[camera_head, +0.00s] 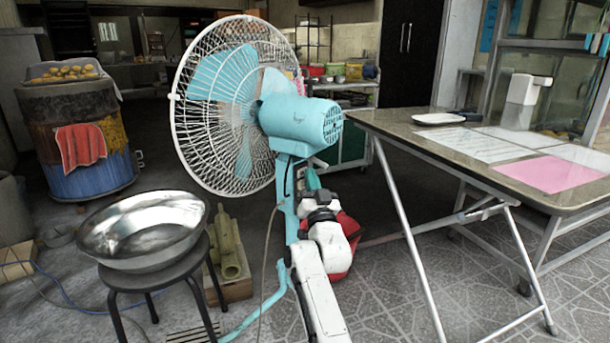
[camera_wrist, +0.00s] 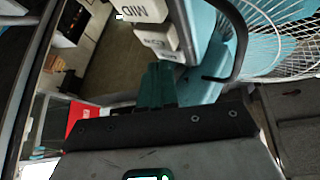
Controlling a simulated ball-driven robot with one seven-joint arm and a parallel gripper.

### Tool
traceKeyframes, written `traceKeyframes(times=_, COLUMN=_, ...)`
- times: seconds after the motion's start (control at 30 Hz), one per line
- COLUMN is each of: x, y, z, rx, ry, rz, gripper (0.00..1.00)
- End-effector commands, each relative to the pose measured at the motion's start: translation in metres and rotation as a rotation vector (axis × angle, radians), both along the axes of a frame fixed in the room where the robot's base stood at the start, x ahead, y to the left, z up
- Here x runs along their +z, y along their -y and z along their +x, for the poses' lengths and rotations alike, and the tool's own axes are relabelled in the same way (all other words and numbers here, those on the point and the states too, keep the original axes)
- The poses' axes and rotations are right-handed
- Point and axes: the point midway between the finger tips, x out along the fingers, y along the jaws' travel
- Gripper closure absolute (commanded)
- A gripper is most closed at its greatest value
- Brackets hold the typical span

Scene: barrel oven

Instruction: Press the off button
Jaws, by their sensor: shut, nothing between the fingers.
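A teal pedestal fan (camera_head: 300,120) with a white wire guard stands in the middle of the head view. In the wrist view, white push buttons (camera_wrist: 147,10) stick out from its teal post (camera_wrist: 205,60). One reads MID upside down; the label of the button (camera_wrist: 157,38) below it is hard to read. I cannot pick out the off button. My gripper's dark green fingers (camera_wrist: 157,72) are shut and empty, with their tips just below the lower visible button; contact cannot be told. In the head view my gripper (camera_head: 312,182) is beside the post, partly hidden.
A folding table (camera_head: 440,140) with papers stands at the right. A metal basin (camera_head: 145,235) sits on a dark stool (camera_head: 165,275) at the left. A barrel oven (camera_head: 90,150) with a red cloth stands behind. A cable hangs in front of the fan post.

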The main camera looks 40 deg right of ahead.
Motion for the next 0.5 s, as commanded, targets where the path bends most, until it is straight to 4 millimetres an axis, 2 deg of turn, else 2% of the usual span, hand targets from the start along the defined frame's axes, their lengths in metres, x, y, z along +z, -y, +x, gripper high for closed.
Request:
traceKeyframes(times=0.27, x=0.001, y=0.001, z=-0.001, rx=0.000, ry=0.000, rz=0.000, gripper=1.00)
traceKeyframes(times=0.5, x=0.002, y=0.003, z=-0.012, rx=0.000, ry=0.000, rz=-0.001, gripper=1.00)
